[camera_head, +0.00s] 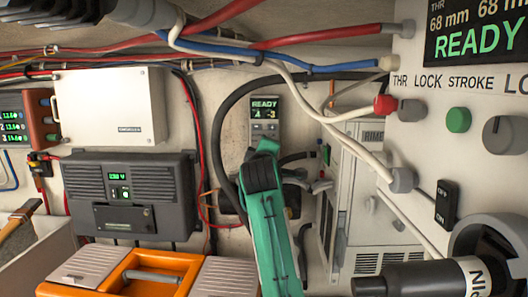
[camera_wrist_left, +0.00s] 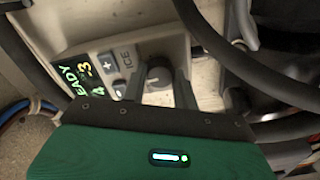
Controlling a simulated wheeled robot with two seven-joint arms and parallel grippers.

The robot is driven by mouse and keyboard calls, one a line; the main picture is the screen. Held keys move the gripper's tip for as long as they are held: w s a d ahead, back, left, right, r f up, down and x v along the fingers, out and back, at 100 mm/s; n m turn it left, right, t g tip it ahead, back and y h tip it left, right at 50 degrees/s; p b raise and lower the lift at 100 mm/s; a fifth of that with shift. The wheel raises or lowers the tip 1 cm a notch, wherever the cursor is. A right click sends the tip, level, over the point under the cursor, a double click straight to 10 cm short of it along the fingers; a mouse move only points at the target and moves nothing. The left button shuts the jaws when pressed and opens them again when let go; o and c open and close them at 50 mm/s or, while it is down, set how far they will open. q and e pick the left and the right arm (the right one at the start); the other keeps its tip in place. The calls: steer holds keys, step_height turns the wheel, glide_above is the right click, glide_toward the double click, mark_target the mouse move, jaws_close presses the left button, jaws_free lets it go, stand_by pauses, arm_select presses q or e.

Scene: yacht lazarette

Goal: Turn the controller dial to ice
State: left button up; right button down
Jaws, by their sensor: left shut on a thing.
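The controller (camera_head: 265,112) is a small unit on the back wall with a lit READY display showing 4 and -3. In the left wrist view its display (camera_wrist_left: 78,78), a plus button and an ICE label (camera_wrist_left: 126,54) show close up. The grey dial (camera_wrist_left: 159,76) is between the two fingers of my left gripper (camera_wrist_left: 160,88), which is shut on it. In the head view my left gripper (camera_head: 262,160) covers the dial and the controller's lower part. I cannot tell which mark the dial points to.
A thick black hose (camera_head: 221,130) arches around the controller's left side and top. A white cabinet (camera_head: 352,200) stands to its right, a dark grey charger box (camera_head: 130,185) to its left. An orange toolbox (camera_head: 140,270) is in front. Red, blue and white cables cross above.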

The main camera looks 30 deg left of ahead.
arm_select(q)
steer(key=m, duration=0.5)
steer(key=shift+p, duration=0.3)
stand_by(0.4)
steer(key=o, duration=1)
steer(key=shift+w, duration=0.1)
steer(key=b+v, duration=0.5)
steer(key=v, duration=0.8)
steer(key=shift+s+d+b, duration=0.15)
steer(key=shift+s+b, duration=0.2)
steer(key=shift+s, duration=0.05)
